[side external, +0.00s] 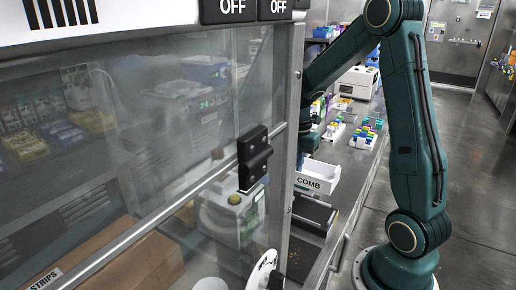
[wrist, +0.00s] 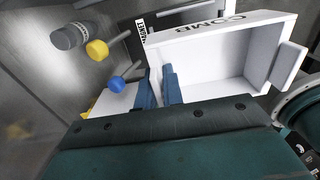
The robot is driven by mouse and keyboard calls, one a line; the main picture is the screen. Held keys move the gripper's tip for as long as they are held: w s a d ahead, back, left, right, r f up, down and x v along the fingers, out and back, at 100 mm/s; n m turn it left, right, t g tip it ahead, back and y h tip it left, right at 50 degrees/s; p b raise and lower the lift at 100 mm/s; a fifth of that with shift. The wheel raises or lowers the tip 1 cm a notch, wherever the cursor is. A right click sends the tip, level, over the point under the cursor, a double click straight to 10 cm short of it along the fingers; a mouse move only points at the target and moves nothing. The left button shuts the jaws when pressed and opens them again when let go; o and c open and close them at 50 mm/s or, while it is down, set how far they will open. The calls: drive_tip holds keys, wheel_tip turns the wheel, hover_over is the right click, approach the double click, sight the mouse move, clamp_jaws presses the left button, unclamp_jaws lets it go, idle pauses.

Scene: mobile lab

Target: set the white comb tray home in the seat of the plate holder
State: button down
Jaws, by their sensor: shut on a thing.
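The white comb tray (side external: 320,176), an open box marked COMB, hangs below my gripper (side external: 309,146) in the side view, above the bench. In the wrist view my gripper (wrist: 158,80) has its two blue fingers shut on the near left wall of the tray (wrist: 222,62). The tray looks empty inside and tilted in this view. A dark, flat, framed piece (side external: 314,211) lies on the bench below the tray and may be the plate holder. In the wrist view a dark frame with a white label (wrist: 143,30) shows behind the tray, mostly hidden by it.
A glass-fronted cabinet (side external: 150,130) with a black handle (side external: 254,158) fills the left. Racks with coloured caps (side external: 366,132) stand farther back on the bench. Yellow (wrist: 97,49) and blue (wrist: 116,82) knobs show left of the tray. The floor at right is clear.

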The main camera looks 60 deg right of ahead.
wheel_tip(320, 180, down, 8)
drive_tip(key=shift+r, duration=0.25)
drive_tip(key=shift+f, duration=1.9)
drive_tip(key=shift+f, duration=0.15)
drive_tip(key=c, duration=1.5)
unclamp_jaws()
drive_tip(key=shift+r, duration=6.2)
